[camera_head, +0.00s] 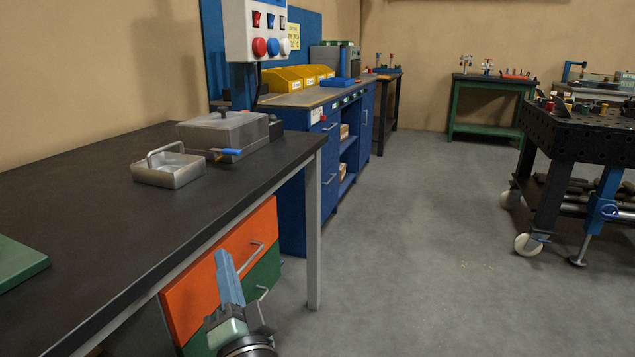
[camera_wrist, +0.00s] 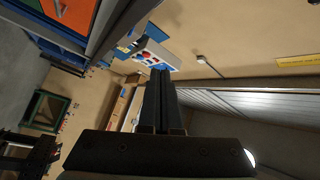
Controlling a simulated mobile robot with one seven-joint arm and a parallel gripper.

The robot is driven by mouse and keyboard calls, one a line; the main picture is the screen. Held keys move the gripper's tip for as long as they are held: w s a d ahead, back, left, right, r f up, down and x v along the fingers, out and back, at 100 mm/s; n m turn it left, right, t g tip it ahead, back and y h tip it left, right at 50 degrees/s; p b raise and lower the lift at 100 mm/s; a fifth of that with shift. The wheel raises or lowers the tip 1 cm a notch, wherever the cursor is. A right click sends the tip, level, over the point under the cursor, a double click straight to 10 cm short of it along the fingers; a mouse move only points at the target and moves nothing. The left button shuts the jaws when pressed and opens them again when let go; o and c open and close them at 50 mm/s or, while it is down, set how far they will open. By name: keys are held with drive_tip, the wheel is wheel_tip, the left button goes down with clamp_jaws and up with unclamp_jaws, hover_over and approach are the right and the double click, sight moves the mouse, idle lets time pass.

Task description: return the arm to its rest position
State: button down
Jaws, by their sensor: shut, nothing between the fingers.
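My gripper (camera_head: 224,262) shows at the bottom of the head view, in front of the orange and green drawers and beside the front edge of the black workbench (camera_head: 75,215). Its blue-grey fingers point up and are together, with nothing between them. In the wrist view my gripper (camera_wrist: 160,80) is also shut and empty, and the picture is turned on its side. My gripper looks apart from the bench and drawers, though the exact gap cannot be told.
A metal tray (camera_head: 168,171) and a lidded metal box (camera_head: 225,130) stand on the bench. A control box (camera_head: 258,30) hangs above. A blue cabinet (camera_head: 335,160) stands behind. A wheeled black table (camera_head: 580,135) is at right. The grey floor (camera_head: 430,250) between is clear.

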drive_tip(key=s+d+r+n+t+h, duration=0.1)
drive_tip(key=s+d+r+n+t, duration=0.15)
drive_tip(key=r, duration=0.75)
drive_tip(key=s+d+r+n+t+h, duration=0.1)
drive_tip(key=s+d+r+n+t, duration=0.2)
drive_tip(key=r, duration=0.7)
drive_tip(key=s+d+r+n+t+h, duration=0.1)
drive_tip(key=s+d+r+h, duration=0.25)
drive_tip(key=s+r, duration=0.25)
drive_tip(key=s+d+r+t+h, duration=0.2)
drive_tip(key=s+d+r+h, duration=0.1)
drive_tip(key=s+d+r, duration=0.25)
wheel_tip(320, 180, up, 33)
drive_tip(key=a+p, duration=0.1)
drive_tip(key=p, duration=3.2)
drive_tip(key=shift+w+a+r, duration=0.15)
